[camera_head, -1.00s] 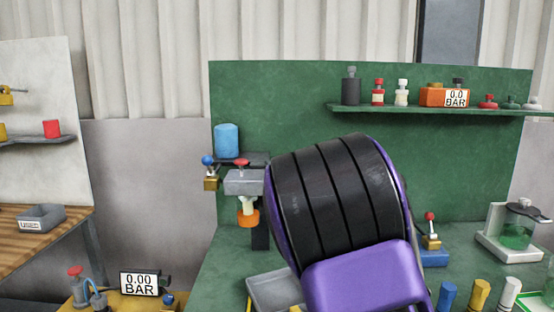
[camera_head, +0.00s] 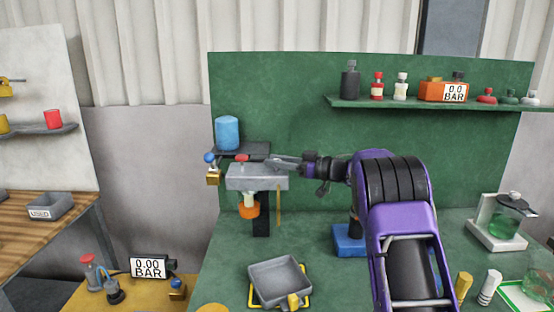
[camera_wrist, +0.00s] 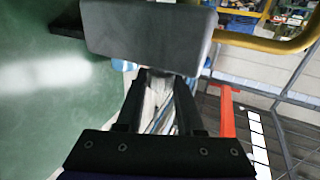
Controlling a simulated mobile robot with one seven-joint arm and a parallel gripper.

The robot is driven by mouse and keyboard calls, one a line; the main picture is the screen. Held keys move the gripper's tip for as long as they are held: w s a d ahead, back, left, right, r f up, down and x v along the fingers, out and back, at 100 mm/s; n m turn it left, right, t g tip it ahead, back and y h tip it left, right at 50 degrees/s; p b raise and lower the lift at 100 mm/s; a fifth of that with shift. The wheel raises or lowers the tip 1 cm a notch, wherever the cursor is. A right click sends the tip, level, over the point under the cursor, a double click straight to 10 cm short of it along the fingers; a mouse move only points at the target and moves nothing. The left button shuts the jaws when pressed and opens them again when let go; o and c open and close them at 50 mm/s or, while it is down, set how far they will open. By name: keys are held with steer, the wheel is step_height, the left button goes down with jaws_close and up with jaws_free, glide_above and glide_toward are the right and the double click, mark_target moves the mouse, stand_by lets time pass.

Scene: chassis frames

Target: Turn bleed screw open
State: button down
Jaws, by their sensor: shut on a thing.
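A grey block-shaped body (camera_head: 255,180) is mounted on a dark post at the back of the green bench, with a red cap (camera_head: 241,158) on top and an orange ring (camera_head: 249,210) below. My gripper (camera_head: 276,162) reaches it from the right, its tips at the block's upper right end. In the wrist view the two dark fingers (camera_wrist: 160,88) converge close against the grey block (camera_wrist: 150,38). They are shut on a small part there, taken to be the bleed screw, which is mostly hidden by the fingers and block.
A thin yellow tube (camera_head: 279,205) hangs from the block's right end. A grey tray (camera_head: 279,281) sits on the bench below. A blue block (camera_head: 348,241) stands near my arm. A shelf (camera_head: 420,103) of bottles is at the upper right. The bench between tray and blue block is clear.

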steer(key=shift+w+r+n+g+y, duration=0.1)
steer(key=shift+n+g+y, duration=0.4)
steer(key=shift+n+g, duration=0.85)
steer(key=shift+w+r+n+g, duration=0.2)
steer(key=shift+n+g, duration=0.15)
steer(key=shift+g, duration=0.7)
steer(key=shift+s+f+n+g, duration=0.1)
steer(key=shift+s+n+g, duration=0.25)
steer(key=shift+g, duration=0.45)
steer(key=shift+w, duration=0.1)
steer(key=c, duration=0.5)
jaws_free()
steer(key=shift+f, duration=0.15)
steer(key=shift+c, duration=0.2)
